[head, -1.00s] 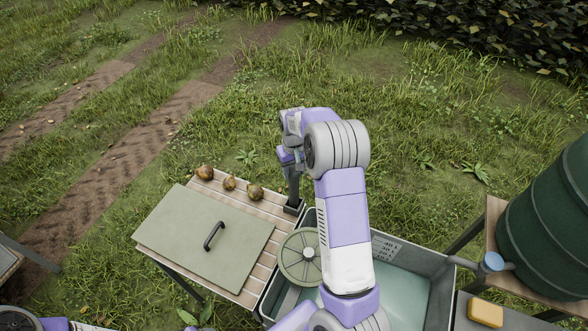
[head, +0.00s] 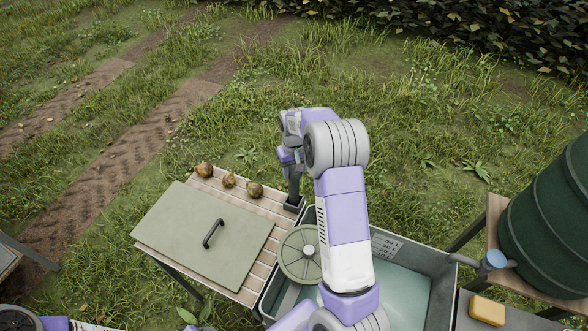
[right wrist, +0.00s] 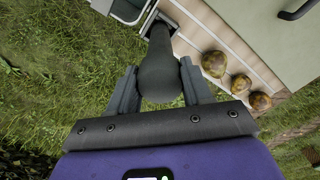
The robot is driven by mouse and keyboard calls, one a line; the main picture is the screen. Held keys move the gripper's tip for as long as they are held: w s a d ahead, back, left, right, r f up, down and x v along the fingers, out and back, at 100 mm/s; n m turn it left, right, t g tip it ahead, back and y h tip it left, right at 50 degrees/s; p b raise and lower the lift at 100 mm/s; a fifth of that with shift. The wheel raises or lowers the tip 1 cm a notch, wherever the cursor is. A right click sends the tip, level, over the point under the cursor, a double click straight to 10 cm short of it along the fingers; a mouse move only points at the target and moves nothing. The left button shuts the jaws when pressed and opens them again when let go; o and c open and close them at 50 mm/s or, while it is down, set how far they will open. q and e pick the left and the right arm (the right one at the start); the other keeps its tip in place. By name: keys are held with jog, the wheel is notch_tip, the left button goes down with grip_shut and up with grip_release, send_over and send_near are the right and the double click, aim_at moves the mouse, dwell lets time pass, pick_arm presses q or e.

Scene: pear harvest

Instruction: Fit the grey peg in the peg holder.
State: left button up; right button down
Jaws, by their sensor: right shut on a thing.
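My right gripper (head: 291,168) is over the right edge of the slatted table, pointing down. In the right wrist view its two fingers (right wrist: 159,70) are shut on the grey peg (right wrist: 160,82), a dark grey piece with a rounded near end. The peg (head: 293,188) reaches down to the peg holder (head: 299,207), a small dark box at the table's right edge. In the right wrist view the holder (right wrist: 149,17) is partly hidden behind the peg. The peg's far end is at its opening; how deep it sits I cannot tell. My left gripper is not in view.
Three brown pears (head: 228,180) lie on the slatted table (head: 237,291) behind a green lid with a handle (head: 208,243). A grey water tub (head: 414,258) with a round green wheel (head: 301,254) stands to the right. A yellow sponge (head: 487,310) and green barrel (head: 550,225) are farther right.

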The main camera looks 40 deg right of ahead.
jog(key=shift+f, duration=0.15)
jog(key=shift+f+b, duration=0.3)
dwell(0.3)
jog(key=shift+c, duration=2)
grip_release()
jog(key=shift+o, duration=0.3)
jog(key=o, duration=0.3)
jog(key=shift+o, duration=0.2)
